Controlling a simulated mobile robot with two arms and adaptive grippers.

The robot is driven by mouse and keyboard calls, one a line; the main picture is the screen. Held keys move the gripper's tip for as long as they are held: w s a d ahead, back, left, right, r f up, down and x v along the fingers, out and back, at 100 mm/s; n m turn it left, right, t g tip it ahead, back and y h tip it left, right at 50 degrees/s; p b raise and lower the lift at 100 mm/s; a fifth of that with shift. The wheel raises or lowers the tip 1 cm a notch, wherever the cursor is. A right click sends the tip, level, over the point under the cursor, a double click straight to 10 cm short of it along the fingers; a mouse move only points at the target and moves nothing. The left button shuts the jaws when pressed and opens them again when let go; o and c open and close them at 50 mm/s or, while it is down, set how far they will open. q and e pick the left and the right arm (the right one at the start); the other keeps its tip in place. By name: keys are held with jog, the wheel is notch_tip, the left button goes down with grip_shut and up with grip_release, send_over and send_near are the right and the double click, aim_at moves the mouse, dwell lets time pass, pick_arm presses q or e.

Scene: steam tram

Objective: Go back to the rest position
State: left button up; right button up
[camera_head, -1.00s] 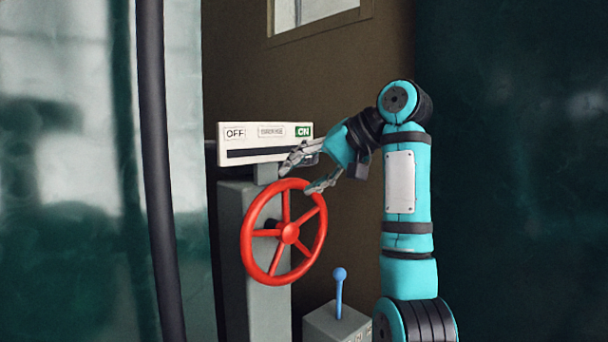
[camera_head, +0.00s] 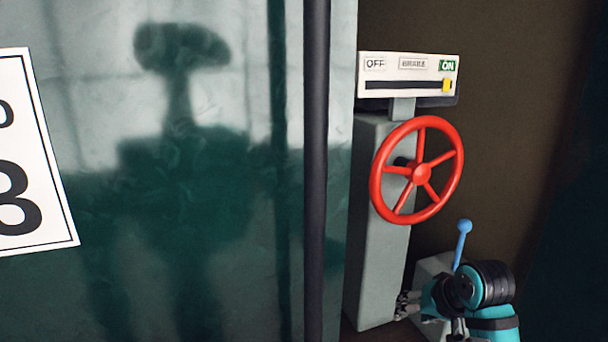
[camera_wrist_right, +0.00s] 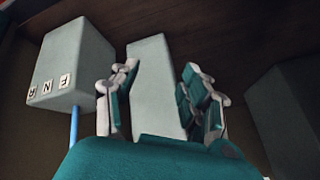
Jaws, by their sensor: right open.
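My right gripper (camera_head: 425,316) is low at the lower right of the head view, in front of the grey pedestal's foot and the lever box. In the right wrist view the two fingers of the gripper (camera_wrist_right: 160,78) stand apart with nothing between them. The red handwheel (camera_head: 421,172) is on the grey pedestal (camera_head: 375,250), well above the gripper and apart from it. The indicator panel (camera_head: 408,74) above the wheel has its yellow marker (camera_head: 446,85) at the ON end. My left gripper is not in view.
A blue lever (camera_head: 463,240) rises from a grey box (camera_head: 432,266) close behind my right arm. The box (camera_wrist_right: 70,65) shows letters F, N and R in the wrist view. A dark vertical pole (camera_head: 316,170) and glossy green wall (camera_head: 200,220) fill the left.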

jog(key=s+a+f+n+g+h, duration=0.1)
jog(key=s+f+n, duration=0.1)
jog(key=s+f, duration=1.2)
jog(key=s+a+f+n+g+h, duration=0.1)
jog(key=s+f+n, duration=0.1)
jog(key=s, duration=0.7)
jog(key=s+f+n+g, duration=0.1)
jog(key=s+f, duration=0.2)
jog(key=s, duration=0.7)
notch_tip(320, 180, down, 30)
jog(key=g+b, duration=0.1)
jog(key=b, duration=0.5)
jog(key=s+d+f+b, duration=0.1)
jog(key=s+f+b, duration=0.1)
jog(key=s+f, duration=0.7)
jog(key=s+d+f+g+b, duration=0.1)
jog(key=s+f+b, duration=0.2)
jog(key=s+f, duration=0.6)
notch_tip(320, 180, down, 5)
jog(key=shift+d+f+g, duration=0.1)
jog(key=shift+d+g, duration=0.15)
jog(key=shift+g, duration=0.05)
